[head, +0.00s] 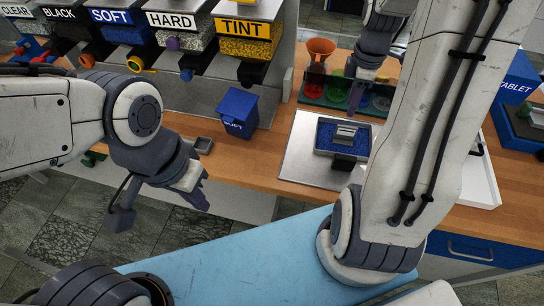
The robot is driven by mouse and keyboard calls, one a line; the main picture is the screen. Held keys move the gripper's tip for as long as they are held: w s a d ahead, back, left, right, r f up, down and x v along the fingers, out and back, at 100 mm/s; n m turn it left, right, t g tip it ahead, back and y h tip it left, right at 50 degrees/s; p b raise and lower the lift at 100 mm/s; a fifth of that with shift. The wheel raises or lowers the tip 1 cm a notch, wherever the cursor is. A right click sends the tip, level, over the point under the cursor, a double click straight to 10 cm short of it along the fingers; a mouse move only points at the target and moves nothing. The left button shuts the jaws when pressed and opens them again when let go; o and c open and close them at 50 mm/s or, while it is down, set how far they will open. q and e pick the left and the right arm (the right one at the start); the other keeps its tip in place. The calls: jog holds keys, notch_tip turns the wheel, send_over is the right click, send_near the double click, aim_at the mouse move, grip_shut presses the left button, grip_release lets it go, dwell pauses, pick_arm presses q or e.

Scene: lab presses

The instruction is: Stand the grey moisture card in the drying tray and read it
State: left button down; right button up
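A shallow dark-rimmed tray (320,139) filled with blue grains, which looks like the drying tray, sits on a pale metal plate. A silvery-grey piece (346,134) stands in it; I cannot tell whether it is the moisture card or a holder. My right gripper (358,94) points down behind the tray, near the coloured cups. Its fingers are too small to read.
Labelled hoppers, among them SOFT (111,17) and TINT (243,26), line the back left. A blue lidded bin (239,112) stands left of the metal plate (297,158). An orange funnel (320,47) and coloured cups stand behind the tray. A blue TABLET machine (515,82) is at right.

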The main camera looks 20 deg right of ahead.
jog(key=s+a+r+m, duration=0.1)
jog(key=s+a+r, duration=0.1)
jog(key=a, duration=0.8)
jog(key=s+a+r+m, duration=0.1)
jog(key=s+a+r, duration=0.1)
jog(key=a, duration=0.8)
jog(key=s+a+r+m+y, duration=0.1)
jog(key=s+a+m, duration=0.1)
jog(key=s+a, duration=0.8)
jog(key=s, duration=0.3)
jog(key=shift+s+m, duration=0.2)
jog(key=shift+m, duration=0.2)
dwell(3.9)
